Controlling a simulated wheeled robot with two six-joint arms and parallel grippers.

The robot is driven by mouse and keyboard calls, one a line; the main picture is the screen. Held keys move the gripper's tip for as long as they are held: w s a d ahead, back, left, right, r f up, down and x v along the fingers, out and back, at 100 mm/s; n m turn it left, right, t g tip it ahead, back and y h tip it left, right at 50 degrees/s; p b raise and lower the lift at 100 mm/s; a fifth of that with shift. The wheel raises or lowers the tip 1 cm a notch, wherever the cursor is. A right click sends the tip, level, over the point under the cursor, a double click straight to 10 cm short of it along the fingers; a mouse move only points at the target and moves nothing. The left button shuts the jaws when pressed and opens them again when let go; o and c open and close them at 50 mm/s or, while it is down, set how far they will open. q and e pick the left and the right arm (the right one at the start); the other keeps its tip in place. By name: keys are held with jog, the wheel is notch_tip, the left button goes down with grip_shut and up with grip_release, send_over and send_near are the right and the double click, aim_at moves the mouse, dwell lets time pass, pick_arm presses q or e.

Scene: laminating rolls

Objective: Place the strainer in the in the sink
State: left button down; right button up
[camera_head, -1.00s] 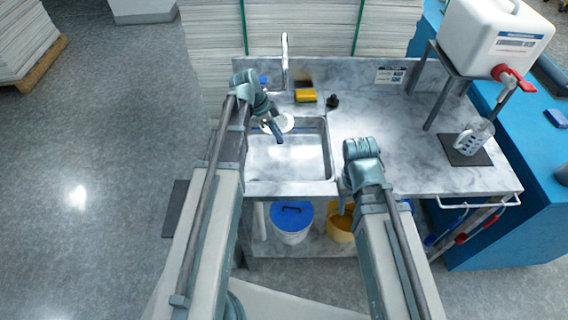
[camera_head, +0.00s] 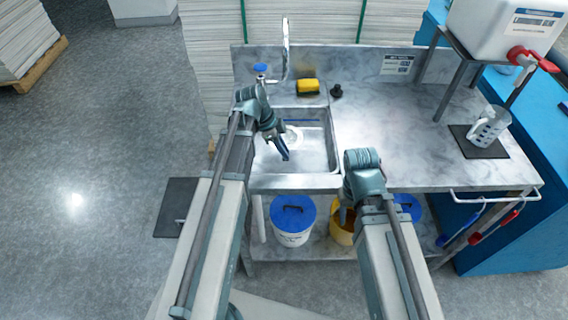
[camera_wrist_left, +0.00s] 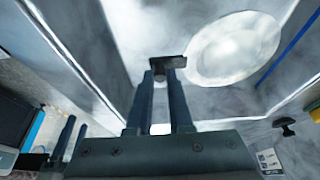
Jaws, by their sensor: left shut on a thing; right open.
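In the left wrist view the disc (camera_wrist_left: 233,47) lies right of the fingertips. I cannot tell whether the disc touches the basin floor. My right gripper (camera_head: 345,208) is open at the counter's front edge; its fingers are partly hidden by my arm.
A yellow sponge (camera_head: 308,87) and a black knob (camera_head: 336,91) lie behind the sink, near the faucet (camera_head: 285,52). Buckets (camera_head: 292,221) sit under the counter. The middle of the countertop (camera_head: 400,120) is clear.

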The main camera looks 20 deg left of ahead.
pick_arm(q)
jog(key=shift+f, duration=0.15)
notch_tip(320, 180, down, 3)
jog(key=b, duration=0.3)
jog(key=shift+f, duration=0.2)
jog(key=shift+b, duration=0.3)
jog(key=shift+f, duration=0.25)
jog(key=c, duration=0.8)
grip_release()
jog(key=shift+r, duration=0.1)
jog(key=shift+r, duration=0.15)
